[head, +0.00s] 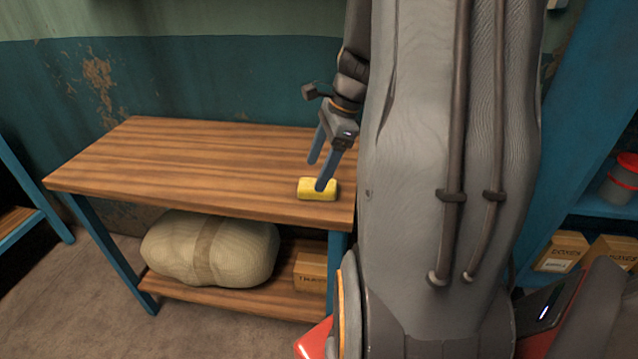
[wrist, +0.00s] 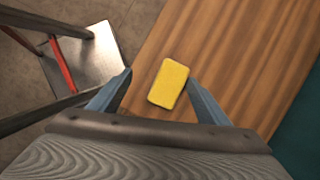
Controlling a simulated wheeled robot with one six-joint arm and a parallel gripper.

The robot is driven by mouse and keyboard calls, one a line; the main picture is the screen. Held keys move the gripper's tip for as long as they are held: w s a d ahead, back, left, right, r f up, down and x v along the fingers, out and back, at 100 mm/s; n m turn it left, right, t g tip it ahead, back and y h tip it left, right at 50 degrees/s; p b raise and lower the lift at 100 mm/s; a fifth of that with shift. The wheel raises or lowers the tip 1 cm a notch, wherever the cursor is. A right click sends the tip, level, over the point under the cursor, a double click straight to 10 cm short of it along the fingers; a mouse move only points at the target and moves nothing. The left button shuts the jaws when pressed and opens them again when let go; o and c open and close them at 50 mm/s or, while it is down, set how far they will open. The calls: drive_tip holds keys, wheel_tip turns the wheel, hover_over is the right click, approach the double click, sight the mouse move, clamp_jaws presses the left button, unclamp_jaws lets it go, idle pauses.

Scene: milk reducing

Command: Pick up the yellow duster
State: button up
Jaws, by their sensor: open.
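The yellow duster (head: 312,192) is a small block lying on the wooden table top, near its front right corner. In the wrist view the duster (wrist: 169,84) lies tilted, just beyond and between the two blue fingers, nearer the right one. My gripper (head: 318,172) is open and points down at the duster in the head view. One finger overlaps the right part of the duster there. I cannot tell whether the finger touches it. Nothing is held between the fingers (wrist: 160,92).
The wooden table (head: 185,160) has blue legs and is otherwise bare on top. Its lower shelf holds a large wrapped sack (head: 175,250) and a cardboard box (head: 310,272). A blue shelf (head: 595,207) with a red-lidded container (head: 622,180) and boxes stands at the right.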

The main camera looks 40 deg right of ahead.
sight(306, 189)
drive_tip(key=d+m, duration=0.1)
drive_tip(key=d, duration=0.1)
drive_tip(key=d+r+m, duration=0.1)
drive_tip(key=m, duration=0.1)
drive_tip(key=shift+d+t, duration=0.35)
drive_tip(key=shift+t, duration=0.05)
drive_tip(key=shift+d+f, duration=0.2)
drive_tip(key=shift+p+x, duration=0.75)
drive_tip(key=shift+x, duration=2.95)
drive_tip(key=shift+f, duration=0.25)
drive_tip(key=shift+c, duration=0.2)
drive_tip(key=c, duration=1.1)
